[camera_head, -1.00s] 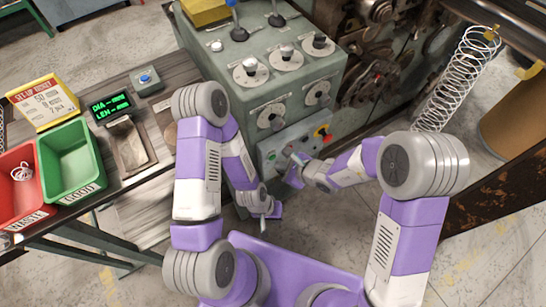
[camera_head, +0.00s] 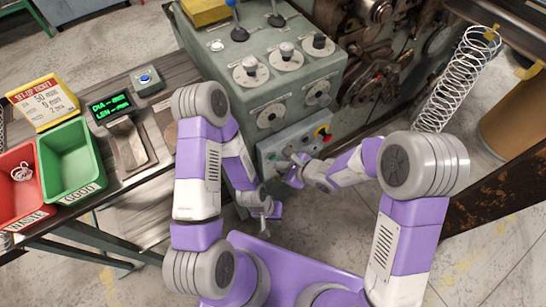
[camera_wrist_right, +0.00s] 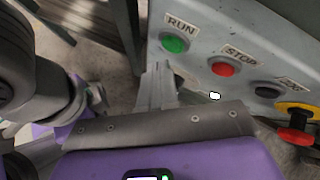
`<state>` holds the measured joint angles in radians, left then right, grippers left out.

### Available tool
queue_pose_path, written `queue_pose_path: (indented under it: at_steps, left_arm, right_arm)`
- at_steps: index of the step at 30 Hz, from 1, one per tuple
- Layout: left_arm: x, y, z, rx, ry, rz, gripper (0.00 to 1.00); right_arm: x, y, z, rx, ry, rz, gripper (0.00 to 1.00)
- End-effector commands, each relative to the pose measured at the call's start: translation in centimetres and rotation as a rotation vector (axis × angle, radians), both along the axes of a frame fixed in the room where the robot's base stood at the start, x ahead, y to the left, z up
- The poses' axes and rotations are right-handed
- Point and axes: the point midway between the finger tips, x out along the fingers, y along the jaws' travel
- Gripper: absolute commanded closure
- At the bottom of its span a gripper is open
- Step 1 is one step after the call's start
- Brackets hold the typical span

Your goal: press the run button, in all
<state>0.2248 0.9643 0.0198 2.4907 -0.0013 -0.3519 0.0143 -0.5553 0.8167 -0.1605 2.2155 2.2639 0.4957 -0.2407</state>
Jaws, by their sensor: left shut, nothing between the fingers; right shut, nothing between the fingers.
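The green run button (camera_wrist_right: 174,44) sits under its RUN label at the left of the grey control panel in the right wrist view. It is a small green spot (camera_head: 272,157) in the head view. My right gripper (camera_wrist_right: 160,70) is shut and empty. Its fingertips are just below the run button in the wrist picture; they do not cover it, and a gap shows. In the head view my right gripper (camera_head: 289,158) is close to the panel front. My left gripper (camera_head: 266,213) is shut and empty, low in front of the machine, away from the buttons.
Right of the run button are a red stop button (camera_wrist_right: 222,68), a black jog button (camera_wrist_right: 267,90) and a red emergency knob on yellow (camera_wrist_right: 295,135). A bench with a green bin (camera_head: 70,160) and a red bin (camera_head: 20,185) stands left. A large spring (camera_head: 455,80) stands right.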

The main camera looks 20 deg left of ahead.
Motion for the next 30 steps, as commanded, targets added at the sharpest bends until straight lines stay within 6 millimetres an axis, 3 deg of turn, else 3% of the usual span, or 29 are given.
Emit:
queue_pose_path:
  at_steps: [30]
  left_arm:
    - [-0.01, 0.00, -0.44, 0.000, 0.000, 0.000, 1.00]
  right_arm:
    - [0.52, 0.68, 0.00, 0.000, 0.000, 0.000, 1.00]
